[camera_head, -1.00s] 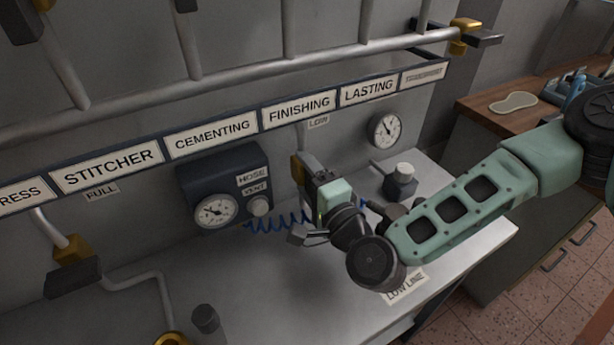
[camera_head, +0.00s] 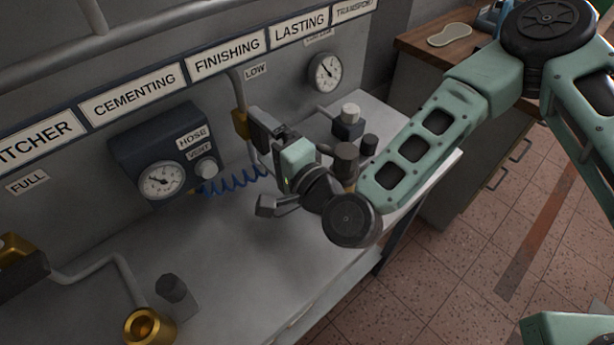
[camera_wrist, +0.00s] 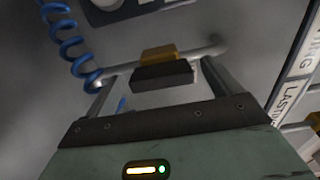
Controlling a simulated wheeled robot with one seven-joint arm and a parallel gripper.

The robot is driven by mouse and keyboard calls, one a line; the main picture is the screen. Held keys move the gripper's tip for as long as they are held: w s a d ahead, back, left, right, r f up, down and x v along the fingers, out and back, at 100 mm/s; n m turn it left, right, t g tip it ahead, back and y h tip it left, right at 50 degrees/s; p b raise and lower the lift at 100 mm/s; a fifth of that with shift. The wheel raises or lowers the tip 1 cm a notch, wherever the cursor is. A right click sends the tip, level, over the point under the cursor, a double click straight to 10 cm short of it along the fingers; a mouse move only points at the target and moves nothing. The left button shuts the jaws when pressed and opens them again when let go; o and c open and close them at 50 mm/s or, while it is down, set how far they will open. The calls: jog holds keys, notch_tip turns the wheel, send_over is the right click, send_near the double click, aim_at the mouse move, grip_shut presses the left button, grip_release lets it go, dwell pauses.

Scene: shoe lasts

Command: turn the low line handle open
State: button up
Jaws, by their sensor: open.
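The low line valve has a brass body (camera_head: 241,123) on a grey pipe below the LOW tag (camera_head: 256,71). In the wrist view its brass body (camera_wrist: 160,54) shows behind a dark block-shaped handle (camera_wrist: 163,76). My gripper (camera_head: 268,130) is open at the valve and covers much of the handle in the head view. In the wrist view one finger stands to each side of the handle, with a gap on both sides. I cannot tell how deep the handle sits between the fingers.
A blue coiled hose (camera_head: 232,182) hangs left of the valve, by the gauge box (camera_head: 165,155). A capped fitting (camera_head: 348,122) stands on the bench to the right. Another brass valve (camera_head: 15,248) is at far left. The bench front is mostly clear.

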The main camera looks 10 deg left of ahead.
jog(key=p+v, duration=0.5)
jog(key=v, duration=0.8)
jog(key=shift+s+p, duration=0.15)
jog(key=shift+p, duration=0.15)
jog(key=shift+d, duration=0.1)
jog(key=s+d+r+n+g+h, duration=0.3)
jog(key=d+r+n+g+h, duration=0.2)
jog(key=d+n, duration=0.3)
jog(key=s+d+r+n+g+h, duration=0.4)
jog(key=d+r+n+g+h, duration=0.2)
jog(key=d+r+n+h, duration=0.1)
jog(key=shift+d+n+g+h, duration=0.35)
jog(key=shift+d+h, duration=0.25)
jog(key=shift+d, duration=0.25)
